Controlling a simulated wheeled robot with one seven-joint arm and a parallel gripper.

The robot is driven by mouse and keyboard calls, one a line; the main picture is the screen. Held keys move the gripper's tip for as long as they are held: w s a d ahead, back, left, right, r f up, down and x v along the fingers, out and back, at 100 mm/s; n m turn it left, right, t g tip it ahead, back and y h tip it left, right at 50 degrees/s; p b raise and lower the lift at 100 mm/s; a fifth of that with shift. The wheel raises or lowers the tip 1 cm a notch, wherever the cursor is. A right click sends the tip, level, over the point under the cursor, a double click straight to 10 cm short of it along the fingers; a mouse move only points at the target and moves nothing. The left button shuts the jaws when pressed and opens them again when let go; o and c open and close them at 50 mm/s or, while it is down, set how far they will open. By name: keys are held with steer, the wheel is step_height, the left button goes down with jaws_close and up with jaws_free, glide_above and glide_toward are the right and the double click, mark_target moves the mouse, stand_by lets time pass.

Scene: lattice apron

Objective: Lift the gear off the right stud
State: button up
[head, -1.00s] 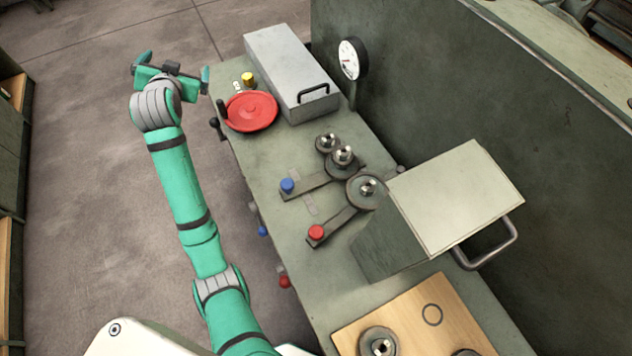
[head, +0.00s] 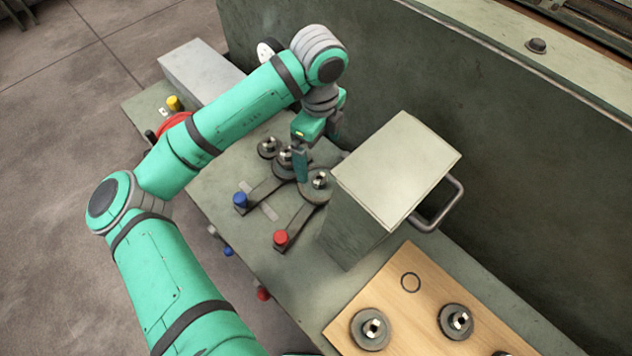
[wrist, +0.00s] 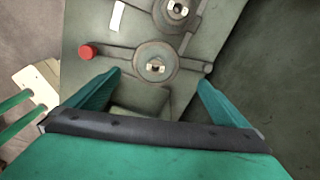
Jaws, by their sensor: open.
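The gear on the right stud (head: 318,186) is a dark grey disc at the end of the red-knobbed arm, beside the box in the head view. In the wrist view this gear (wrist: 156,65) lies flat around its bright stud, in line with the gap between my fingers. My gripper (head: 318,148) is open and empty, pointing down over the gear group. The wrist view shows my gripper (wrist: 158,78) with one finger on each side of the gear, apart from it. The head view partly hides the middle gear (head: 286,158) behind a finger.
A tall grey-green box (head: 390,165) with a side handle stands close to the right of the gear. A red knob (head: 281,238) and a blue knob (head: 240,200) stand in front. A wooden board (head: 415,300) holds more gears. A dark wall rises behind.

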mark_target(319, 180)
steer(key=f, duration=0.7)
steer(key=s+f, duration=0.1)
steer(key=f, duration=0.2)
steer(key=shift+d+f, duration=0.1)
steer(key=shift+f, duration=0.3)
steer(key=c, duration=1.7)
